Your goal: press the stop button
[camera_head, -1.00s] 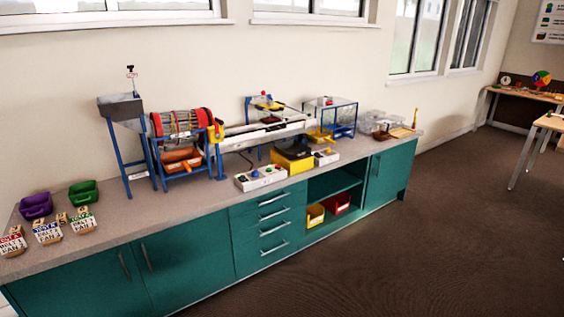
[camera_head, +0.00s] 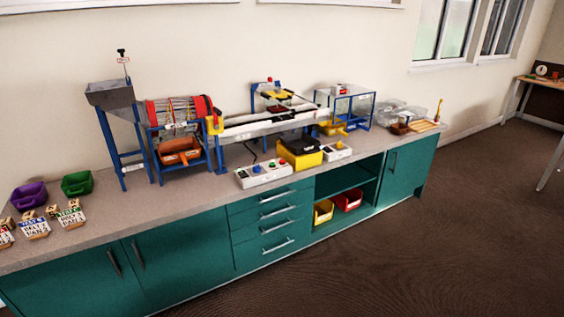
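A white control box (camera_head: 263,174) sits near the front edge of the counter, above the drawers. On its top are a red button (camera_head: 256,169), a green button (camera_head: 272,162) and a dark knob or button at its left end. A second, smaller white box (camera_head: 338,151) with a dark button on top stands to its right, beside a yellow bin. The labels are too small to read, so I cannot tell for sure which button is the stop button. Neither of my grippers is in view.
The grey counter (camera_head: 160,210) carries a drum machine (camera_head: 182,120), a hopper (camera_head: 110,94), a white conveyor (camera_head: 265,130) and a yellow bin (camera_head: 300,158). Purple (camera_head: 28,196) and green (camera_head: 77,184) bins stand at the left. Brown floor (camera_head: 400,250) in front is clear.

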